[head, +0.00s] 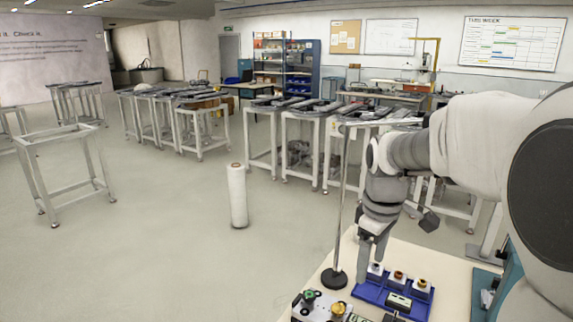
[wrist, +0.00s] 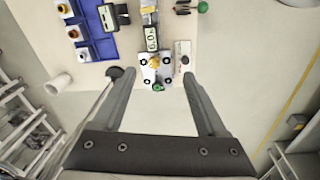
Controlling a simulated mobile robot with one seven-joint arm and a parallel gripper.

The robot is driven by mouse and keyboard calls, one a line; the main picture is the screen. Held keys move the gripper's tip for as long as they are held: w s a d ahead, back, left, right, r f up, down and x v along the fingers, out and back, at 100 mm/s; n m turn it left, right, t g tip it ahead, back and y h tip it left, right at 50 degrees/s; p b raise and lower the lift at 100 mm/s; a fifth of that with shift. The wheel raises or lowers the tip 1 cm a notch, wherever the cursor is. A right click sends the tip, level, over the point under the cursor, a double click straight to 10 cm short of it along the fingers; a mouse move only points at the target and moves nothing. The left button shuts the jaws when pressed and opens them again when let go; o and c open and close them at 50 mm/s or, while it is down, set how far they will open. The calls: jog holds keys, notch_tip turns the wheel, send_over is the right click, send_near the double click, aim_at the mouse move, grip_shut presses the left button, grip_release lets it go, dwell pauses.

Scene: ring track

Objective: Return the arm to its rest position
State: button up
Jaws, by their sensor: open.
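My arm reaches in from the right in the head view and bends down over a cream table (head: 335,262).
A thin upright pole (head: 343,200) on a round black base stands close beside my gripper. A white roll (head: 237,195) stands on the floor, with open floor around it. Workbenches (head: 283,140) line the back.

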jog(key=s+a+r+m+t, duration=0.2)
jog(key=s+m, duration=0.2)
jog(key=s, duration=0.5)
jog(key=s+a+r+m+t, duration=0.2)
jog(key=s+m, duration=0.3)
jog(key=s, duration=0.5)
jog(key=shift+r+p, duration=0.2)
jog(key=shift+p, duration=0.2)
jog(key=shift+w, duration=0.1)
dwell(0.6)
